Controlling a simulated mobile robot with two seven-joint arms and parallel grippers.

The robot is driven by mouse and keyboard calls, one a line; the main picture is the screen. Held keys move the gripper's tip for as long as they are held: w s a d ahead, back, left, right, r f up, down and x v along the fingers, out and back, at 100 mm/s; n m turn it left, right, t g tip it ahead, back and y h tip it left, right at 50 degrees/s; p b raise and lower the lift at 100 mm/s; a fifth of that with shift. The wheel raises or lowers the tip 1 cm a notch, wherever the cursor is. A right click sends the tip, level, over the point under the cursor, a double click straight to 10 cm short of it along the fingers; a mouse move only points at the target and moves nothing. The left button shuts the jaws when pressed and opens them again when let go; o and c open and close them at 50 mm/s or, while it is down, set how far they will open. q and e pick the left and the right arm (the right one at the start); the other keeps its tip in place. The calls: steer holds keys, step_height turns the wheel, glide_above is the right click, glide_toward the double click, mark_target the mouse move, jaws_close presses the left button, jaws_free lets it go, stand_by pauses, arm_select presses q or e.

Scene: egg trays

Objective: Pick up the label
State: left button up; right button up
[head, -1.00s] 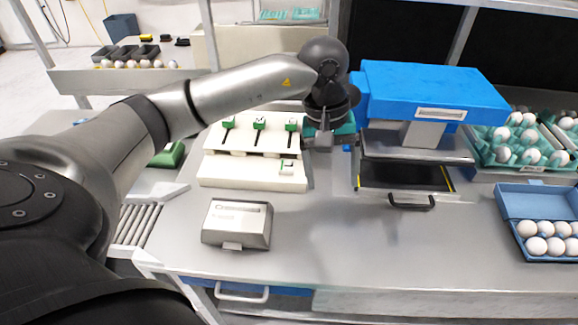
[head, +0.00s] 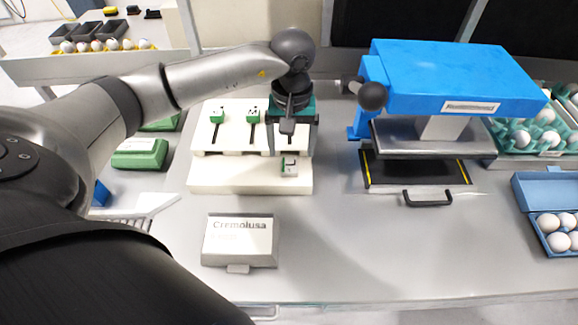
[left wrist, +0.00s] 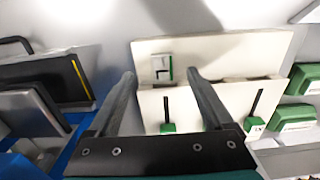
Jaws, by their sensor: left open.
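A small white piece marked "L" with a green edge (head: 289,167) sits on the lower front step of a cream stand (head: 235,178). It also shows in the left wrist view (left wrist: 161,68), between and beyond my two fingertips. My left gripper (head: 288,128) is open and empty, pointing down above the right part of the stand. Its fingers (left wrist: 160,75) are apart from the piece. A grey box with a white face reading "Cremolusa" (head: 238,238) stands in front of the stand. Which of these is the label, I cannot tell. My right gripper is out of view.
Green-topped pieces (head: 253,116) stand in slots on the upper step. A blue press (head: 450,80) with a black-knobbed lever is to the right, above a dark drawer (head: 415,170). A blue egg carton (head: 545,190) is far right. The front middle counter is clear.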

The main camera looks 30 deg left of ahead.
mark_target(290, 176)
arm_select(q)
step_height(290, 176, down, 2)
steer(key=shift+f, duration=0.25)
steer(key=shift+s+a+f, duration=0.1)
steer(key=shift+f, duration=1.2)
steer(key=shift+s+f, duration=0.1)
steer(key=shift+f, duration=1.2)
steer(key=c, duration=0.9)
